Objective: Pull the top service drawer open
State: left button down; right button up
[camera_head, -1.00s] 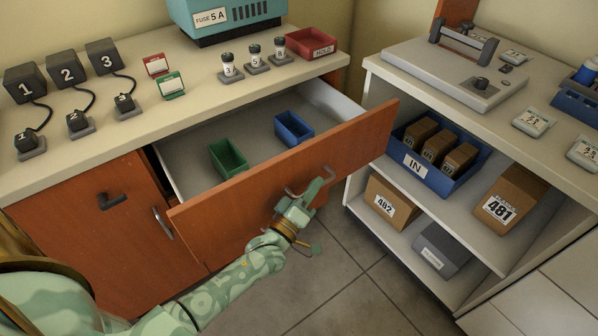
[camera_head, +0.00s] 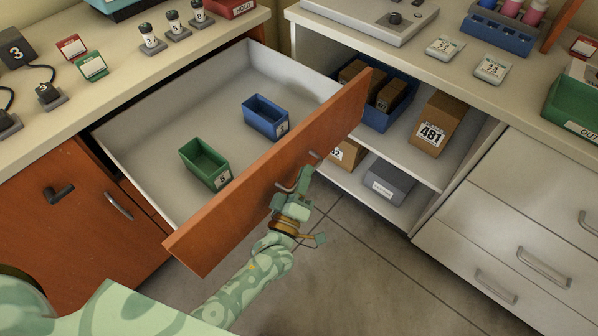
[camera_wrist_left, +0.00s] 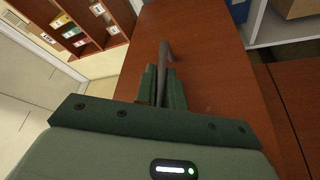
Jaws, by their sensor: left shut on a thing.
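The top service drawer (camera_head: 270,180) has an orange-brown wooden front and stands far out of the counter, its pale inside showing. A green bin (camera_head: 205,162) and a blue bin (camera_head: 265,117) stand inside it. My left gripper (camera_head: 296,185) is at the drawer's front, shut on the drawer's handle (camera_head: 313,154). In the left wrist view the fingers (camera_wrist_left: 162,88) close around the grey handle bar (camera_wrist_left: 165,58) against the wooden front. My right gripper is not in view.
A wooden door (camera_head: 70,220) with a handle is below at the left. An open shelf with boxes and a blue IN crate (camera_head: 388,116) stands close to the drawer's right end. White drawers (camera_head: 510,220) are at the right. The tiled floor (camera_head: 350,270) in front is clear.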

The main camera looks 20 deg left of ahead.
pick_arm(q)
jog(key=shift+f, duration=0.1)
jog(key=c, duration=1.5)
grip_release()
jog(key=p+v, duration=0.2)
jog(key=v, duration=1.4)
jog(key=shift+s, duration=0.2)
